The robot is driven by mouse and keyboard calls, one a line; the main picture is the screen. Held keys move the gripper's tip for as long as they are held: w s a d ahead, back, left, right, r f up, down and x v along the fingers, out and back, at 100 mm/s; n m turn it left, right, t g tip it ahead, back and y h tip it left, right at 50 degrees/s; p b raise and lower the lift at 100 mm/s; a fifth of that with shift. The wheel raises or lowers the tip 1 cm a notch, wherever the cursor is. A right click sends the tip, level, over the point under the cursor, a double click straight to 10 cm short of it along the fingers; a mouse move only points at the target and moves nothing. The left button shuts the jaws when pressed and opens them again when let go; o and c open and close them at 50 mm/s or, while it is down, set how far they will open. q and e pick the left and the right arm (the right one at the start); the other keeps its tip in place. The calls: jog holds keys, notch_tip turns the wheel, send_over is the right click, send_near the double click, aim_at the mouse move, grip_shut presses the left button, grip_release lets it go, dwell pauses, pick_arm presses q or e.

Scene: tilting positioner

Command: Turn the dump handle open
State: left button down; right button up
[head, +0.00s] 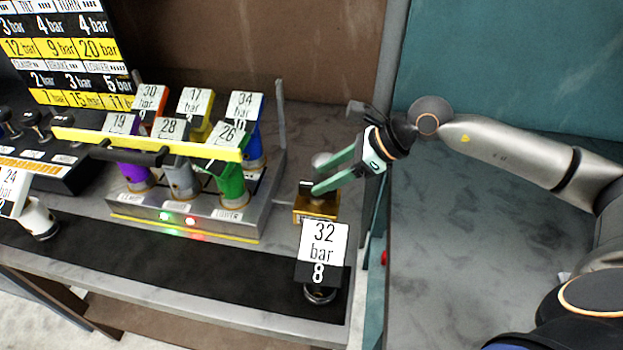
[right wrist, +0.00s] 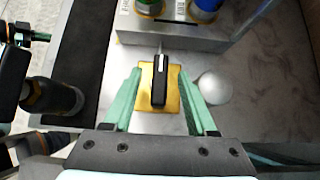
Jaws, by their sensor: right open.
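The dump handle appears to be a short black lever (right wrist: 160,80) on a small brass block (right wrist: 146,97). In the head view the brass block (head: 316,207) sits on the bench right of the valve rack, with the lever's dark top partly hidden by my fingers. My right gripper (head: 318,174) is open, its green fingers reaching down and left over the block. In the right wrist view the right gripper (right wrist: 159,72) has one finger on each side of the lever, with gaps showing on both sides. My left gripper is not seen.
A metal rack (head: 190,222) with several coloured, tagged cylinders stands to the left, a yellow bar (head: 150,144) across it. A canister tagged 32 bar (head: 322,250) stands just in front of the block. A pale ball (right wrist: 213,88) is close beside one finger.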

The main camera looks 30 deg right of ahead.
aim_at(312, 184)
jog(key=shift+x, duration=2.15)
grip_shut()
